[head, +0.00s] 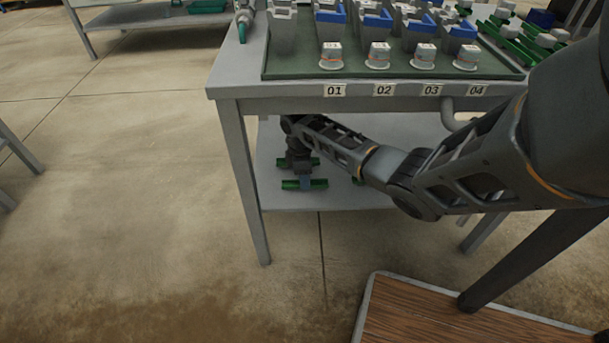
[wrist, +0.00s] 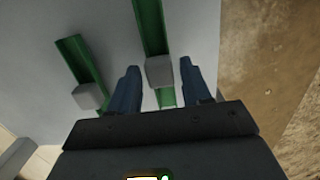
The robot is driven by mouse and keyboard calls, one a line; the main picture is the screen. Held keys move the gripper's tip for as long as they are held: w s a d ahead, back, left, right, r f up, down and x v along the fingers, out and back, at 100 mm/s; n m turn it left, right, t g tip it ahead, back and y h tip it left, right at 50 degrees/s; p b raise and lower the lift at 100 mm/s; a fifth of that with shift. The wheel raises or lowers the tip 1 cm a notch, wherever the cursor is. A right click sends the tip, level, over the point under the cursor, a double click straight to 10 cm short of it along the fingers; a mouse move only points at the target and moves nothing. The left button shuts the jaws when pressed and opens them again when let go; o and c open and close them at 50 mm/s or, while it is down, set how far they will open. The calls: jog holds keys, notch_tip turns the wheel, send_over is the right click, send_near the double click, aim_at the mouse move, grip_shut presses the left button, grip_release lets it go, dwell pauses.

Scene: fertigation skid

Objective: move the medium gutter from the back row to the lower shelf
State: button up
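My gripper (head: 305,178) is low under the bench, just over the lower shelf (head: 350,200). In the wrist view my gripper (wrist: 160,88) is open, with one blue finger on each side of a green gutter (wrist: 150,28) with a grey block (wrist: 159,72). Gaps show between the fingers and the block. This gutter appears to rest on the shelf; in the head view the green gutter (head: 290,185) is partly hidden by my gripper. A second green gutter (wrist: 78,62) with a grey block lies to its left in the wrist view. I cannot tell which one is medium.
More green gutters (head: 512,31) with grey blocks lie on the bench top at the right. The bench tray (head: 290,74) holds grey and blue units and white-capped items behind labels 01 to 04. Bench legs (head: 243,180) flank the shelf. A wooden platform (head: 430,315) stands at front right.

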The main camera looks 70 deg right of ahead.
jog(key=shift+o, duration=0.7)
jog(key=shift+r, duration=0.1)
jog(key=r+p, duration=0.1)
jog(key=r, duration=0.1)
jog(key=r+p, duration=0.1)
jog(key=r, duration=0.2)
jog(key=r+p, duration=0.1)
jog(key=r, duration=0.1)
jog(key=shift+w+a+r+p, duration=0.1)
jog(key=shift+w+r+p, duration=0.2)
